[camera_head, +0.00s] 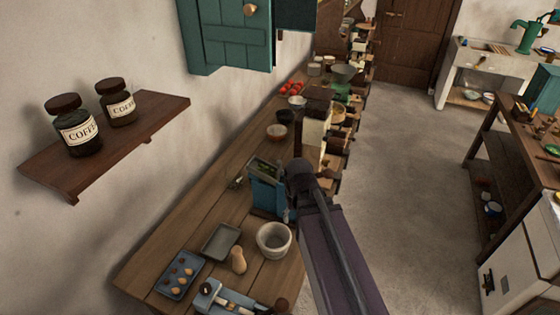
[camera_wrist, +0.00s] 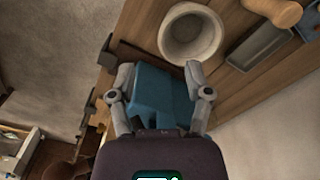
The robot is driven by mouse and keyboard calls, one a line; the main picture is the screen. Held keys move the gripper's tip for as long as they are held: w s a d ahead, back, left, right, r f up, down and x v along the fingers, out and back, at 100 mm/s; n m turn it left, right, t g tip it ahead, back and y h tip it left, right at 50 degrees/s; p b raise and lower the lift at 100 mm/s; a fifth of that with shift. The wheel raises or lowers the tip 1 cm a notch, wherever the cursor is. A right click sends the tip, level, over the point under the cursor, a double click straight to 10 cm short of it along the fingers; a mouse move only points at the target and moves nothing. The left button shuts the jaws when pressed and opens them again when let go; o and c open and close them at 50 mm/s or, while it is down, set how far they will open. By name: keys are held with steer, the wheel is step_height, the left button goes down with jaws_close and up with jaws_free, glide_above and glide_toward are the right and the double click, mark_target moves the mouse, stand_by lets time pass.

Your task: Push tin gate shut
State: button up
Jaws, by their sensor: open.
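A blue box-shaped tin (camera_head: 263,196) stands on the wooden counter, with something green showing in its top. A small greenish piece (camera_head: 238,180) sits at its left side; I cannot tell whether it is the gate. In the wrist view the blue tin (camera_wrist: 158,97) lies below and between the fingers of my gripper (camera_wrist: 158,70). My gripper is open, with one finger at each side of the blue shape. I cannot tell whether they touch it. In the head view my arm hides the tin's right side and most of my gripper.
A pale round pot (camera_head: 273,240), a grey tray (camera_head: 221,241) and a pear-shaped object (camera_head: 238,260) stand in front of the tin. A blue egg tray (camera_head: 180,275) lies farther left. Bowls (camera_head: 277,131) stand behind. The floor (camera_head: 410,180) to the right is clear.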

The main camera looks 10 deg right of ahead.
step_height(320, 180, up, 16)
steer(key=r+y+p, duration=0.1)
steer(key=y+p, duration=0.1)
steer(key=p, duration=1.4)
glide_above(279, 162)
steer(key=d, duration=0.3)
steer(key=shift+w+f+b, duration=0.3)
steer(key=shift+w, duration=0.1)
steer(key=shift+a+f, duration=0.1)
steer(key=shift+f, duration=0.05)
steer(key=a+f+b, duration=0.1)
steer(key=f+b, duration=0.7)
steer(key=b, duration=0.1)
steer(key=a+f+b, duration=0.1)
steer(key=f+b, duration=0.3)
steer(key=f, duration=0.1)
steer(key=shift+a+f+b, duration=0.1)
steer(key=shift+a+b, duration=0.2)
steer(key=shift+c, duration=0.3)
